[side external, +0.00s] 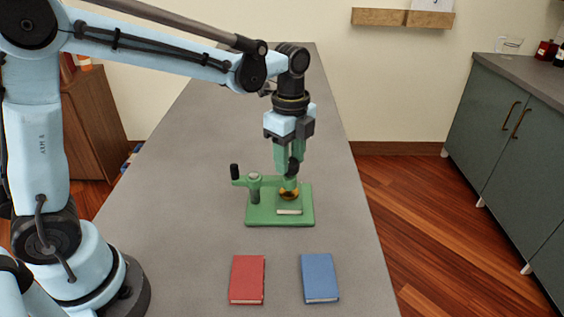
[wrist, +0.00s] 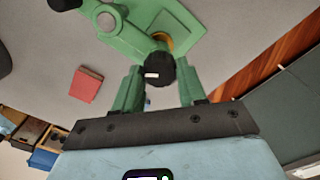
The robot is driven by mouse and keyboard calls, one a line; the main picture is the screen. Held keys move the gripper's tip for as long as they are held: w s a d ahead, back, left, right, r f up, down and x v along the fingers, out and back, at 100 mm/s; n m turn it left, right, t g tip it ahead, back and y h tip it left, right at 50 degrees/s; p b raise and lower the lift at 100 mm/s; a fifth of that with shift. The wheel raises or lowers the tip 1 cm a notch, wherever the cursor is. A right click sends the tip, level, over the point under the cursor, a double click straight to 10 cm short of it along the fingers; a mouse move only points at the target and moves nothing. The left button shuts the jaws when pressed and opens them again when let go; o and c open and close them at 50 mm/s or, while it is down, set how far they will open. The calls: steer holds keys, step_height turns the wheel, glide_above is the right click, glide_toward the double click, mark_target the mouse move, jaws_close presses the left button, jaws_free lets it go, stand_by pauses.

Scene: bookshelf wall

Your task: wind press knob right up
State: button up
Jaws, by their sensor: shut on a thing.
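The green press (side external: 306,216) stands on the grey table, with a post and a horizontal arm over its flat base. My gripper (side external: 288,176) points straight down over the press. In the wrist view its green fingers (wrist: 160,66) stand either side of the round black press knob (wrist: 162,72), shut on it. The knob has a white mark pointing left in that view. The side view mostly hides the knob behind the fingers.
A black upright handle (side external: 234,172) sticks out at the press's left. A red book (side external: 247,279) and a blue book (side external: 320,278) lie flat in front of the press. The table behind the press is clear. A green cabinet (side external: 515,140) stands apart at right.

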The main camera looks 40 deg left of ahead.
steer(key=n, duration=0.3)
steer(key=shift+n, duration=0.4)
steer(key=n, duration=0.3)
steer(key=shift+n, duration=0.3)
steer(key=n, duration=1.4)
steer(key=shift+n, duration=0.3)
steer(key=n, duration=0.6)
steer(key=shift+n, duration=0.3)
steer(key=o, duration=1.1)
